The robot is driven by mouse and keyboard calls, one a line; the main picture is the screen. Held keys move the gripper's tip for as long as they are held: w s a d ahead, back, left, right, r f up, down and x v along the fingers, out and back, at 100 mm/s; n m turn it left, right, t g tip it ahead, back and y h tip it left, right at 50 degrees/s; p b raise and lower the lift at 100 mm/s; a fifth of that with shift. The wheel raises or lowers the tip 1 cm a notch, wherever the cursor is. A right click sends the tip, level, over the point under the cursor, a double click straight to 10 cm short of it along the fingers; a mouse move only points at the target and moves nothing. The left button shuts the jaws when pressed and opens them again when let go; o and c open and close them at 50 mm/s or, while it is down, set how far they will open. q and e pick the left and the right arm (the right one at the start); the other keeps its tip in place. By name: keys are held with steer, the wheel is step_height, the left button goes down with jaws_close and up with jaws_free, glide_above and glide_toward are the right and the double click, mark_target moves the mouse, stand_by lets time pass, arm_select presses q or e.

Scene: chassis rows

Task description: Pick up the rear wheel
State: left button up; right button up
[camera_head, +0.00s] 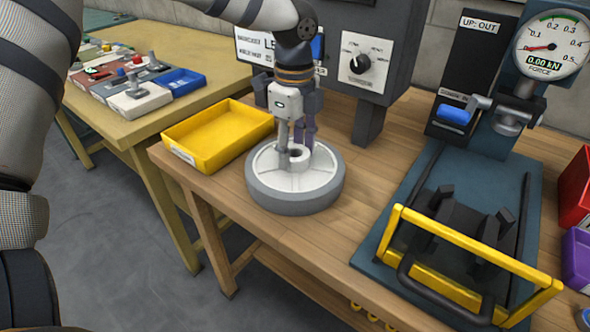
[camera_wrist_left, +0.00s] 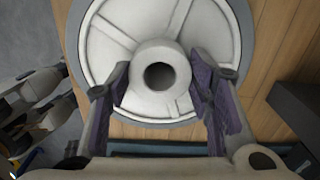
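The rear wheel (camera_head: 262,186) is a grey-rimmed wheel with a white spoked face. It lies flat on the wooden bench, with its hub facing up. My left gripper (camera_head: 297,158) points down over its middle, one finger on each side of the raised hub. In the left wrist view the fingertips (camera_wrist_left: 160,78) lie against both sides of the white hub of the wheel (camera_wrist_left: 112,43), with no clear gap. My right gripper is outside the head view; pale links with dark ends at the left edge of the left wrist view look like it (camera_wrist_left: 45,100), too small to read.
A yellow tray (camera_head: 190,152) stands just left of the wheel. A grey control box (camera_head: 372,50) with a knob stands behind. A force press with a gauge (camera_head: 551,46) and a yellow guard frame (camera_head: 470,245) fills the right. Bare bench (camera_head: 350,190) lies between wheel and press.

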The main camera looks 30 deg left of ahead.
arm_select(q)
jaws_close()
